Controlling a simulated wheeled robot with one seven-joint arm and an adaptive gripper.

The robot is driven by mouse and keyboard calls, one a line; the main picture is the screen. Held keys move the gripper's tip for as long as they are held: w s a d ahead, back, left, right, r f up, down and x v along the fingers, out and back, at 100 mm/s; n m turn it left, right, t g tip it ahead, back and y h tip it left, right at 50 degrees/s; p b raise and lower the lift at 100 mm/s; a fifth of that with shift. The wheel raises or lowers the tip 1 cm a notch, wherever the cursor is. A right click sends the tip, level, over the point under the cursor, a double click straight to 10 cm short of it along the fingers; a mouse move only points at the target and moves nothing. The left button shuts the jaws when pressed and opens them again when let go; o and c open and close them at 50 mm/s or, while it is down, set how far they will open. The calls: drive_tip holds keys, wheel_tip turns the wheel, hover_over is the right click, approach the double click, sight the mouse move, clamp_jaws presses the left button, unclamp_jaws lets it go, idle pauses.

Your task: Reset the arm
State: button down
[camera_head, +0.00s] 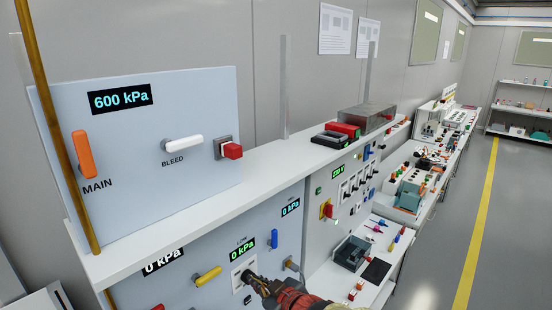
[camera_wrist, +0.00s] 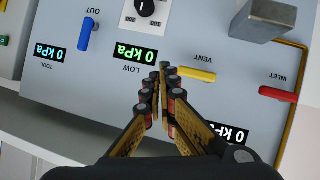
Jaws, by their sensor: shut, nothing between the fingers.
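My gripper (camera_head: 262,284) is at the lower middle of the head view, in front of the lower grey-blue panel, near a dial. In the wrist view its fingers (camera_wrist: 161,76) are closed together with nothing between them. They point at the panel between the LOW display (camera_wrist: 135,53) and the yellow VENT lever (camera_wrist: 196,74). I cannot tell whether the fingertips touch the panel. The wrist view also shows a blue OUT lever (camera_wrist: 86,34), a red INLET lever (camera_wrist: 278,94) and a dark round knob (camera_wrist: 145,7). Several small displays there read 0 kPa.
An upper panel has a 600 kPa display (camera_head: 120,97), an orange MAIN handle (camera_head: 83,153), a white BLEED handle (camera_head: 183,144) and a red button (camera_head: 233,151). A brass pipe (camera_head: 56,120) rises at left. Equipment benches continue right; the floor (camera_head: 455,220) beside them is clear.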

drive_tip(key=s+d+f+m+g+h+b, duration=0.2)
drive_tip(key=s+d+f+h, duration=0.15)
drive_tip(key=d, duration=0.45)
drive_tip(key=s+d+f+m+g+h+b, duration=0.1)
drive_tip(key=s+d+f+m+h, duration=0.25)
drive_tip(key=d, duration=0.35)
drive_tip(key=s+d+f+m+g+b, duration=0.1)
drive_tip(key=s+d+f+m+b, duration=0.1)
drive_tip(key=s+d+b, duration=0.3)
drive_tip(key=s+d+f+m+b, duration=0.2)
drive_tip(key=s+d+b, duration=0.3)
drive_tip(key=s+b, duration=0.5)
drive_tip(key=s+m, duration=0.1)
drive_tip(key=s, duration=0.3)
drive_tip(key=shift+s+d+g+h, duration=0.2)
drive_tip(key=shift+s+g+h, duration=0.1)
drive_tip(key=shift+g, duration=0.1)
